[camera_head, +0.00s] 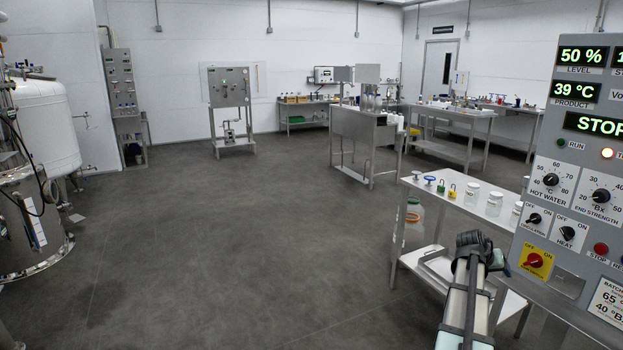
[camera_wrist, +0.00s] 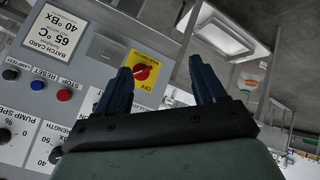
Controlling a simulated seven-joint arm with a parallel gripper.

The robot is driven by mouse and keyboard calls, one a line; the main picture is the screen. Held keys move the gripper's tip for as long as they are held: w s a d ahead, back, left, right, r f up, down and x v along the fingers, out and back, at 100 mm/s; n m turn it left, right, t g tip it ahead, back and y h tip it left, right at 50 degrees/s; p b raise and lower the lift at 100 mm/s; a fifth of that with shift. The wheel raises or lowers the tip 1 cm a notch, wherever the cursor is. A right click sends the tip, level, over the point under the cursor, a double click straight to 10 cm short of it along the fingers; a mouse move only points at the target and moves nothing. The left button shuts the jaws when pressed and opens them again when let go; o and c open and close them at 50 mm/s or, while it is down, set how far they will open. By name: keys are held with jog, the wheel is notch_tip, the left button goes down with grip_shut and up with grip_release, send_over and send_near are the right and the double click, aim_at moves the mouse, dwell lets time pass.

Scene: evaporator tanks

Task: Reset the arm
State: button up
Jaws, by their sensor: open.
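My gripper (camera_wrist: 164,82) shows in the wrist view with its two dark blue fingers spread apart and nothing between them. In the head view my arm (camera_head: 466,300) rises from the bottom, left of the grey control panel (camera_head: 568,202). The panel also shows upside down in the wrist view (camera_wrist: 82,52). Its red rotary switch on a yellow plate (camera_head: 534,260) lies nearest my gripper; in the wrist view this switch (camera_wrist: 143,72) appears just beside the left finger. I cannot tell whether a finger touches the panel. The panel reads 50 % level, 39 °C product and STOP.
A steel table (camera_head: 453,204) with padlocks and white-lidded jars stands behind my arm. A white tray (camera_wrist: 222,30) is on its lower shelf. A large tank (camera_head: 45,125) stands far left. The grey floor (camera_head: 250,250) in the middle is clear.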

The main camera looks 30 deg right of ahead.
jog(key=w+a+f+n+y, duration=0.15)
jog(key=a+f+y, duration=0.35)
jog(key=a+f, duration=1.35)
jog(key=w+a+f+n+y, duration=0.15)
jog(key=a+f+y, duration=0.25)
jog(key=a+f, duration=1.45)
jog(key=s+a+f+n+g, duration=0.2)
jog(key=s+a+f, duration=0.3)
jog(key=a, duration=0.5)
jog(key=s+a+f+n+g, duration=0.2)
jog(key=s+a+f, duration=0.3)
jog(key=s+a, duration=0.5)
jog(key=s+a+f+n+g, duration=0.2)
jog(key=s+a+f, duration=0.3)
jog(key=a, duration=0.5)
jog(key=shift+s+a+n, duration=0.25)
jog(key=shift+s+n, duration=0.45)
jog(key=shift+s, duration=0.45)
